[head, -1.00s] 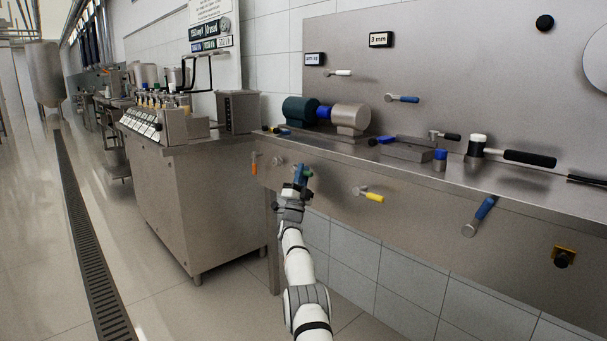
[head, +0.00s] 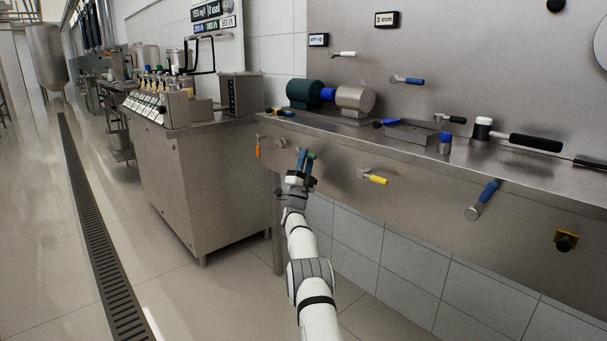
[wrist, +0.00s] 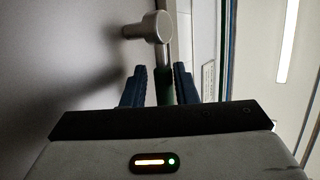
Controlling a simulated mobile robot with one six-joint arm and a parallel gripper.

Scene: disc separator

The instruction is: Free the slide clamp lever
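A lever with a round metal hub (wrist: 148,28), a thin metal arm and a green handle (wrist: 165,88) sticks out from the steel panel. The green handle also shows in the head view (head: 312,156). My gripper (wrist: 160,82) has its two blue fingers on either side of the handle. A gap shows between the left finger and the handle; the right finger is close to it or touching. My gripper (head: 304,158) stands at the bench's front panel in the head view and hides most of this lever. No label shows which lever is the slide clamp's.
Other levers on the front panel are orange (head: 258,148), yellow (head: 378,180) and blue (head: 483,200). A black knob (head: 565,243) is at the right. The bench top (head: 400,146) carries a motor (head: 304,92) and a mallet (head: 535,143). A steel cabinet (head: 215,190) stands left of my gripper.

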